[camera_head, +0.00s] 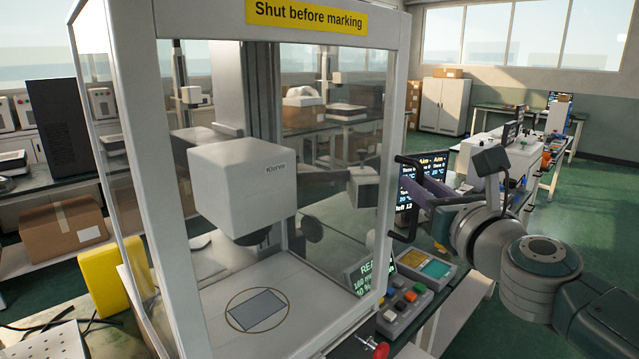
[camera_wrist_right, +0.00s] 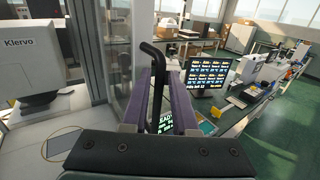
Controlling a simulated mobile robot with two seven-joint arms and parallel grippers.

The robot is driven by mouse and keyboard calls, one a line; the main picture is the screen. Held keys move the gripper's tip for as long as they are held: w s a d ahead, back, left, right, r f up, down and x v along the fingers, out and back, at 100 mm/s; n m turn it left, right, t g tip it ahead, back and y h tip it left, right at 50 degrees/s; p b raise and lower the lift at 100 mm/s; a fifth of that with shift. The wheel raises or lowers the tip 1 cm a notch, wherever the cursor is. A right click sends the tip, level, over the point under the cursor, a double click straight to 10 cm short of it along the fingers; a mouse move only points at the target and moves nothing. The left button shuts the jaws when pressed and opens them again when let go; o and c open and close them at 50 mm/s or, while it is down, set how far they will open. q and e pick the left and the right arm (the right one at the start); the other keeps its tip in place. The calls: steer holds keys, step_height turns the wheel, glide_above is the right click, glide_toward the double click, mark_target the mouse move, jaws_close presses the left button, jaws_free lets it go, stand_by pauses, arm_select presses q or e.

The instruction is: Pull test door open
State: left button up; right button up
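The test door (camera_head: 318,60) is the framed clear front panel of a white cabinet, with a yellow "Shut before marking" label (camera_head: 306,15). It looks closed in the head view. Its black bar handle (camera_head: 402,158) stands at the door's right edge; it also shows in the right wrist view (camera_wrist_right: 154,52). My right gripper (camera_head: 420,197) reaches it from the right. In the right wrist view its purple fingers (camera_wrist_right: 160,95) lie close on both sides of the bar and look shut on it; the exact contact is partly hidden. My left gripper is not in view.
Behind the clear panel, a white "Klervo" head (camera_head: 238,185) hangs above a plate (camera_head: 257,310). A button box (camera_head: 404,306), a red knob (camera_head: 380,350) and a screen (camera_head: 425,170) sit at the right. Green floor (camera_head: 600,200) is open farther right.

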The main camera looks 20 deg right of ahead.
steer(key=shift+w+d, duration=0.1)
steer(key=shift+w, duration=0.35)
jaws_close()
stand_by(1.2)
